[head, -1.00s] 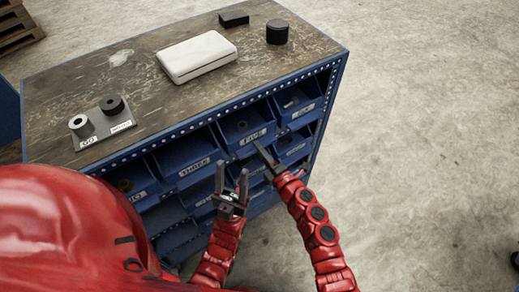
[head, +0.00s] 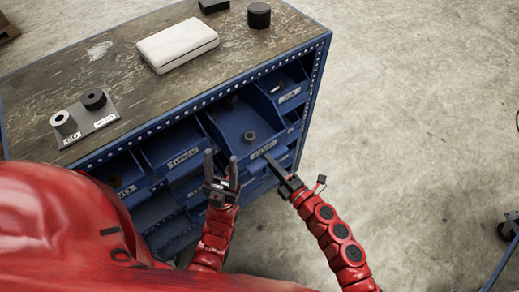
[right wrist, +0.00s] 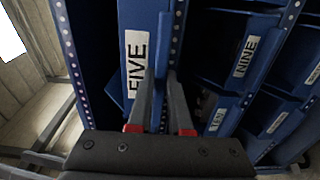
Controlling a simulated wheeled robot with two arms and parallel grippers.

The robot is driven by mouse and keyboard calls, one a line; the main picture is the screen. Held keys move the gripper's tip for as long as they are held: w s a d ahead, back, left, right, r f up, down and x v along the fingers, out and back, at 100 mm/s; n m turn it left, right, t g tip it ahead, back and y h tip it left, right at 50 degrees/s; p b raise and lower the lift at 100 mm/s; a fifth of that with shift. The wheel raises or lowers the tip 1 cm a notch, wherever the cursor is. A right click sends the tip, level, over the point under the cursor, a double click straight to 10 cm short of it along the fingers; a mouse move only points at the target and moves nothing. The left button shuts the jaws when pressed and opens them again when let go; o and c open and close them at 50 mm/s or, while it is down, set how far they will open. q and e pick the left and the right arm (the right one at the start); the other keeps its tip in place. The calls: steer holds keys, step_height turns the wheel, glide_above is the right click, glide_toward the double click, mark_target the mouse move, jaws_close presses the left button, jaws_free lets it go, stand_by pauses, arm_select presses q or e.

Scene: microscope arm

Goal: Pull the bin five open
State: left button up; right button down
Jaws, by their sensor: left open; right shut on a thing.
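Bin five (head: 236,122) is a blue bin in the upper row of the blue cabinet. In the head view it stands out past its neighbours, with small dark round parts inside. Its white FIVE label shows in the right wrist view (right wrist: 137,68). My right gripper (head: 271,161) is shut on the front wall of bin five, beside the label; its fingers also show in the right wrist view (right wrist: 160,98). My left gripper (head: 221,162) is open and empty, in front of the cabinet, left of bin five.
Bin three (head: 178,151) is to the left of bin five, and another bin (head: 284,88) is to the right. On the cabinet top (head: 120,75) are a white case (head: 177,45), dark blocks and a plate with two cylinders. The floor (head: 415,110) at right is mostly clear.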

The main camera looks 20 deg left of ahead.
steer(key=v, duration=0.4)
steer(key=shift+s+d+b, duration=0.1)
steer(key=shift+s+b, duration=0.05)
steer(key=shift+b, duration=0.2)
steer(key=c, duration=0.8)
jaws_free()
steer(key=shift+c, duration=0.2)
steer(key=b+v, duration=0.1)
steer(key=v, duration=1.6)
steer(key=shift+s+d+f, duration=0.1)
steer(key=shift+d, duration=0.05)
